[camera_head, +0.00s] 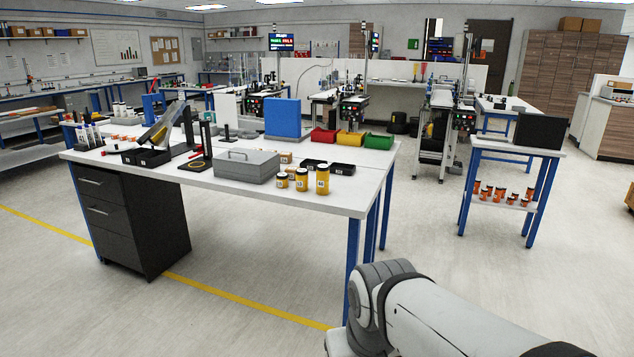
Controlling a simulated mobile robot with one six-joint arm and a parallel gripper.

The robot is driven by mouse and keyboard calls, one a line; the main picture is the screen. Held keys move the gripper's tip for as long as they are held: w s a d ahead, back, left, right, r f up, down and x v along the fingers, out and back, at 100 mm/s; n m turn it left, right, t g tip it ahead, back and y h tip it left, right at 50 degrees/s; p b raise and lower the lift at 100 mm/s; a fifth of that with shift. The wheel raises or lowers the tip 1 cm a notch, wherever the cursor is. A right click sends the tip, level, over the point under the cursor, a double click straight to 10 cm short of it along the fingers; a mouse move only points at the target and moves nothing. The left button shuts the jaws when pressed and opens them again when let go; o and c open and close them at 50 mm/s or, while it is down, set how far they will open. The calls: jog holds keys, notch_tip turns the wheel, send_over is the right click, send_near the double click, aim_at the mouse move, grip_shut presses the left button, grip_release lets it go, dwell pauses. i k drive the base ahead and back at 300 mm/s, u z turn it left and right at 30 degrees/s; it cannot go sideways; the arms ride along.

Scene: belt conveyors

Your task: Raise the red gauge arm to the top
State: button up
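A small black gauge-like stand (207,141) is upright on the white workbench, left of the grey metal case. A short red piece (194,155), which looks like the gauge arm, sticks out at the left of the stand, low down near its base. A yellow ring lies on the black base below it. The red piece is too small here to tell its exact height or how it joins the post. My gripper is not in view; only grey and white links of my arm show at the lower right, apart from the bench.
The white workbench (350,203) carries a grey case (246,167), several yellow jars, black trays, a blue panel (283,118) and red, yellow and green bins. A black drawer cabinet (128,218) stands under its left end. The floor (265,270) in front is clear.

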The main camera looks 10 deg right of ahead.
aim_at(198, 149)
jog(key=z, duration=0.05)
jog(key=i, duration=1)
jog(key=z, duration=0.05)
